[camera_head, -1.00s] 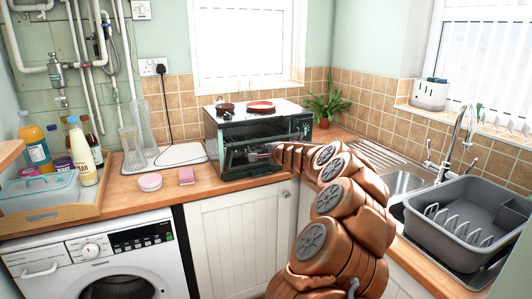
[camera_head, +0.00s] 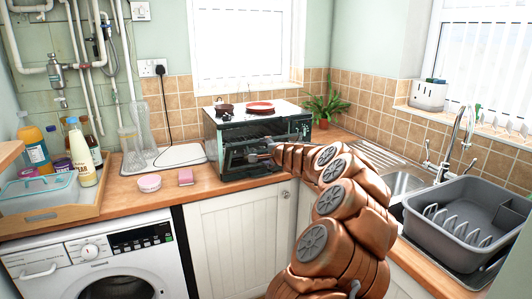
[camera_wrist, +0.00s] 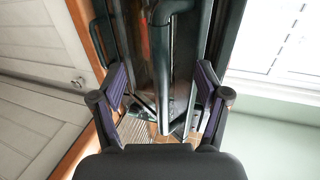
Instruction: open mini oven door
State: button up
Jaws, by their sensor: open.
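The mini oven (camera_head: 211,130) stands on the counter corner, with a dark glass front and a control panel at its right. Its door (camera_head: 232,158) appears tilted a little outward at the top, with a dark gap above it. My gripper (camera_head: 256,157) is at the front of the door, small and partly hard to make out there. In the wrist view my gripper (camera_wrist: 162,90) is open, one finger on each side of the dark handle bar (camera_wrist: 164,75). I cannot tell whether a finger touches the bar.
A plant (camera_head: 324,105) stands behind right; a grey dish rack (camera_head: 465,225) is by the sink.

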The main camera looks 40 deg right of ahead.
jog(key=s+a+b, duration=0.2)
jog(key=s+a, duration=0.1)
jog(key=s, duration=0.6)
jog(key=shift+s+a, duration=0.1)
dwell(1.6)
